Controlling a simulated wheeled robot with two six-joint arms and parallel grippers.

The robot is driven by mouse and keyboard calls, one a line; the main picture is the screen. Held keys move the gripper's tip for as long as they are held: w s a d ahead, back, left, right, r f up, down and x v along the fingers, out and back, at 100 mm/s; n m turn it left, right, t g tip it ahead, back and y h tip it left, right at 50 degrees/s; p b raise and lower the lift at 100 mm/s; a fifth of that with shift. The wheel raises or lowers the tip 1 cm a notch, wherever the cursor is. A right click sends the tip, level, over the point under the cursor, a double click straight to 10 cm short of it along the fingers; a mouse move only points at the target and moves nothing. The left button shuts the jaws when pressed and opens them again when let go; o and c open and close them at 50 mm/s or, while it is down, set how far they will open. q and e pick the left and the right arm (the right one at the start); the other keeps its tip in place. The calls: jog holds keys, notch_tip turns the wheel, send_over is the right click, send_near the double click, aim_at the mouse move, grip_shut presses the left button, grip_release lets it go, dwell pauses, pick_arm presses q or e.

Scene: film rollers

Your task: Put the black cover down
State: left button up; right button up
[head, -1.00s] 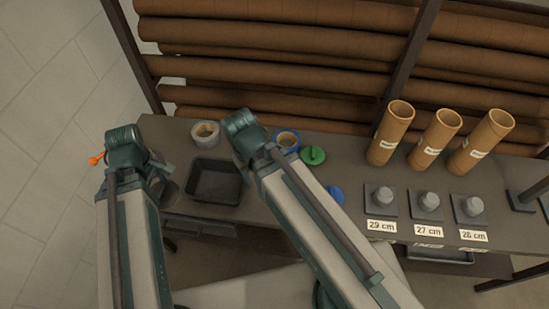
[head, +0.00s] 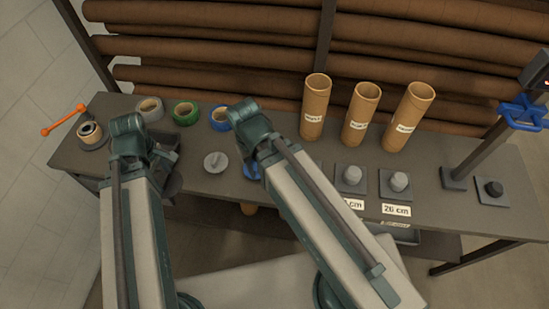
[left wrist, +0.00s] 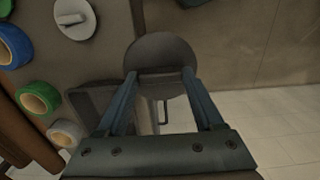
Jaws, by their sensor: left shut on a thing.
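The black cover (left wrist: 160,52) is a dark round disc. In the left wrist view it sits between the tips of my left gripper (left wrist: 161,75), which is shut on it. In the head view my left gripper (head: 163,165) hangs at the bench's left part, largely hidden by my own arm, and only a dark edge of the cover shows. I cannot tell whether the cover touches anything below.
Grey (head: 150,109), green (head: 185,112) and blue (head: 220,118) tape rolls lie along the bench's back. A grey lid (head: 215,162) lies in front of them. A dark tray (left wrist: 100,98) is beside the left gripper. Cardboard tubes (head: 361,114) stand to the right.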

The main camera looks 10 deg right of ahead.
aim_at(167, 187)
pick_arm(q)
jog(key=f+b, duration=0.2)
jog(key=w+a+f+b, duration=0.1)
jog(key=f+b, duration=0.4)
jog(key=f, duration=0.1)
jog(key=shift+w+a+f+b, duration=0.15)
jog(key=shift+w+f+b, duration=0.15)
jog(key=shift+b, duration=0.1)
pick_arm(e)
notch_tip(167, 187, down, 8)
jog(key=shift+f, duration=0.25)
